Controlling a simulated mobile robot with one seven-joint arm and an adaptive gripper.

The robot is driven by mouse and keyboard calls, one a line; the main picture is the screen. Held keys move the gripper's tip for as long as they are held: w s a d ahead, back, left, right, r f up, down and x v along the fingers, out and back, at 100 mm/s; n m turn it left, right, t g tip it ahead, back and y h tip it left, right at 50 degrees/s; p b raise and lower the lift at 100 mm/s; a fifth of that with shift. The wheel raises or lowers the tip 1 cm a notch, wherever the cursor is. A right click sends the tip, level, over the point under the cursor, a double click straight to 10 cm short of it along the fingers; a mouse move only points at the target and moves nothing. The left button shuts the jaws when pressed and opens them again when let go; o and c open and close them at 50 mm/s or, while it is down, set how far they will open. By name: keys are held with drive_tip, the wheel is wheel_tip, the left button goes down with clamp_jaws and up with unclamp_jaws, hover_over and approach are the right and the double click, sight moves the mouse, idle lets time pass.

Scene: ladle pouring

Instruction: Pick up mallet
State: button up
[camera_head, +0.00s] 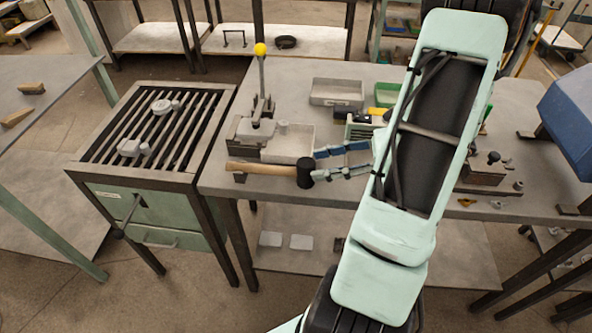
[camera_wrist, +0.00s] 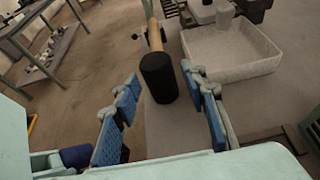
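The mallet has a black cylindrical head and a light wooden handle. In the head view its head (camera_head: 305,172) is just left of my fingertips, and its handle (camera_head: 262,168) points left, over the front edge of the table. My gripper (camera_head: 343,162) is open, with blue-padded fingers pointing left towards the mallet head. In the wrist view the mallet head (camera_wrist: 158,78) is ahead of and between the spread fingers of my gripper (camera_wrist: 160,88), with a gap to each finger. The handle (camera_wrist: 155,35) runs away from me beyond the head.
A grey tray (camera_head: 290,143) stands close behind the mallet; it also shows in the wrist view (camera_wrist: 235,70). A lever device with a yellow knob (camera_head: 260,50) rises behind. Another tray (camera_head: 337,93) is further back. A slatted stand (camera_head: 150,130) is at left.

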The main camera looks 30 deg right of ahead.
sight(296, 172)
drive_tip(key=x, duration=0.3)
drive_tip(key=shift+s+f, duration=0.1)
drive_tip(key=x, duration=0.5)
drive_tip(key=shift+s+f, duration=0.15)
drive_tip(key=shift+f, duration=0.25)
clamp_jaws()
drive_tip(key=shift+r, duration=0.1)
